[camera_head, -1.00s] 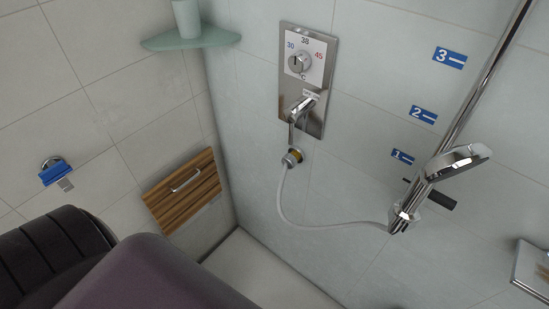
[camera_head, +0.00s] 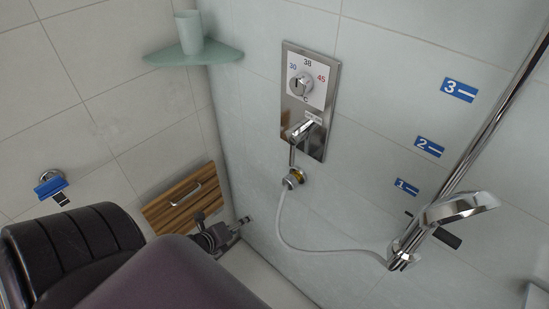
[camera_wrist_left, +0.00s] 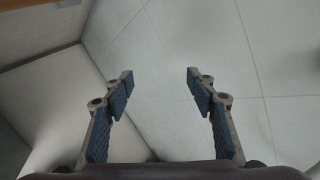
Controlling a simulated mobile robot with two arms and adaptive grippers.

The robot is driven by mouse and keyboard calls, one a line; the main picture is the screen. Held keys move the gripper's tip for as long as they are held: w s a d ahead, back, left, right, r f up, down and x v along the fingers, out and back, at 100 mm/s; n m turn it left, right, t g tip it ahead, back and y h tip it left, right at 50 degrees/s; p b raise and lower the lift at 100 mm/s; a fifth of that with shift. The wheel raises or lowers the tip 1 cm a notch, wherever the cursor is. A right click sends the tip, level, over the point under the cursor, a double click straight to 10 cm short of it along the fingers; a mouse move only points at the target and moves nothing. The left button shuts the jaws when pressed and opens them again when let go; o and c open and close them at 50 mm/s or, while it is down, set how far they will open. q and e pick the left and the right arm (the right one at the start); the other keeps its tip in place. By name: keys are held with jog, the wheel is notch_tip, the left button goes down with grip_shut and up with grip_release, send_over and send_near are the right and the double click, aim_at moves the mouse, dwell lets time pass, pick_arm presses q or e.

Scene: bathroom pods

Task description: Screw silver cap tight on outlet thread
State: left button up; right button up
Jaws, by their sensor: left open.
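The silver cap (camera_head: 289,182) sits at the top end of the pale hose, at the wall outlet below the mixer lever. A yellowish band, likely the outlet thread (camera_head: 298,174), shows beside it. I cannot tell how tightly the cap is seated. My left gripper (camera_head: 244,221) is below and left of the cap, near the wall and clear of the cap. In the left wrist view my left gripper (camera_wrist_left: 160,78) is open and empty, with only wall tiles between its blue-padded fingers. My right gripper is not in view.
The mixer panel (camera_head: 309,98) with its lever is above the outlet. The hose (camera_head: 281,229) loops right to the hand shower (camera_head: 455,209) on a rail. A wooden seat (camera_head: 186,199) is on the left wall, and a glass shelf (camera_head: 192,55) with a cup is in the corner.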

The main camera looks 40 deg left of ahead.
pick_arm(q)
jog(key=w+d+r+m+t+h, duration=0.1)
jog(key=w+d+r+m, duration=0.15)
jog(key=r, duration=0.25)
jog(key=w+d+r+m+t, duration=0.1)
jog(key=w+r+m, duration=0.1)
jog(key=r+m, duration=0.3)
jog(key=m+t+h, duration=0.1)
jog(key=m+h, duration=0.2)
jog(key=m, duration=0.2)
send_near(287, 183)
jog(key=a+x, duration=0.1)
jog(key=x, duration=0.6)
jog(key=d+x, duration=0.1)
jog(key=x, duration=0.1)
jog(key=shift+w, duration=0.15)
jog(key=shift+p+x, duration=0.35)
jog(key=shift+x, duration=0.5)
jog(key=shift+c, duration=0.3)
jog(key=c, duration=1.3)
jog(key=shift+d+m+t+y+p, duration=0.15)
jog(key=shift+m+t+y+p, duration=0.25)
jog(key=shift+m+y, duration=0.7)
jog(key=shift+m, duration=0.15)
